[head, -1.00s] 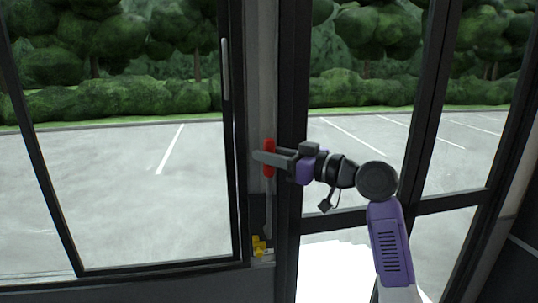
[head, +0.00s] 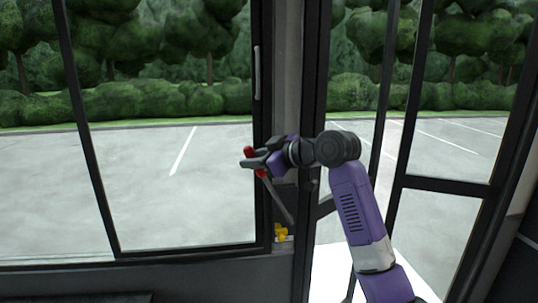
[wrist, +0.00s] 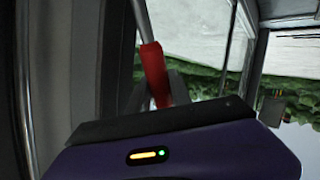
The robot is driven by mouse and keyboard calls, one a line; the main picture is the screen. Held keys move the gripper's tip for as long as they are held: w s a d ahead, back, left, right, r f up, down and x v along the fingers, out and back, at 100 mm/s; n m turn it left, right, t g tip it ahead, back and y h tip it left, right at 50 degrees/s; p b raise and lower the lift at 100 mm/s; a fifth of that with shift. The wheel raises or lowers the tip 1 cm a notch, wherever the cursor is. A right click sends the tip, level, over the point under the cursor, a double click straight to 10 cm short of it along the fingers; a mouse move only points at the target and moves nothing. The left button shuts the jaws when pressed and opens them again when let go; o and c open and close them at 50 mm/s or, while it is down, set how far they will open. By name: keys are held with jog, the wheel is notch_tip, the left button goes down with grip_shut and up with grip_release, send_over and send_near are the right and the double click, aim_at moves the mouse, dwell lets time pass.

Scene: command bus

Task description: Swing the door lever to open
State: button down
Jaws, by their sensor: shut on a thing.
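The door lever is a grey rod (head: 278,203) with a red grip (head: 248,152) at its upper end. The rod leans to the left, rising from beside the door post. My gripper (head: 252,164) is shut on the red grip, and its fingers hide part of it. In the wrist view the red grip (wrist: 154,72) sits between my fingers (wrist: 160,92), with the grey rod running up from it. The folding door (head: 398,182) at the right has a gap between its dark-framed panels.
A yellow part (head: 281,232) sits at the lever's base. A large dark-framed window (head: 185,250) fills the left, and a dark post (head: 312,90) stands right of the lever. A grey handrail (head: 257,72) is fixed above. Outside is a parking lot with trees.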

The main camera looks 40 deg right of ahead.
jog(key=w+a+f+n+g+h+p, duration=0.1)
jog(key=w+a+f+n+g+h, duration=0.1)
jog(key=a+f, duration=0.3)
jog(key=w+a+f+n+g+h+p, duration=0.1)
jog(key=w+a+f+n+g+h, duration=0.2)
jog(key=f, duration=0.9)
jog(key=shift+w+a+f+g+h, duration=0.2)
jog(key=shift+w+a+g+h, duration=0.15)
jog(key=shift+w+a, duration=0.75)
jog(key=shift+s+a+f, duration=0.15)
jog(key=shift+s+a, duration=0.05)
jog(key=shift+s, duration=0.1)
jog(key=c, duration=1.2)
grip_release()
jog(key=shift+o, duration=0.2)
jog(key=shift+d+r, duration=0.1)
jog(key=shift+r, duration=0.1)
jog(key=b+v, duration=0.1)
jog(key=v, duration=0.6)
jog(key=shift+s+r, duration=0.25)
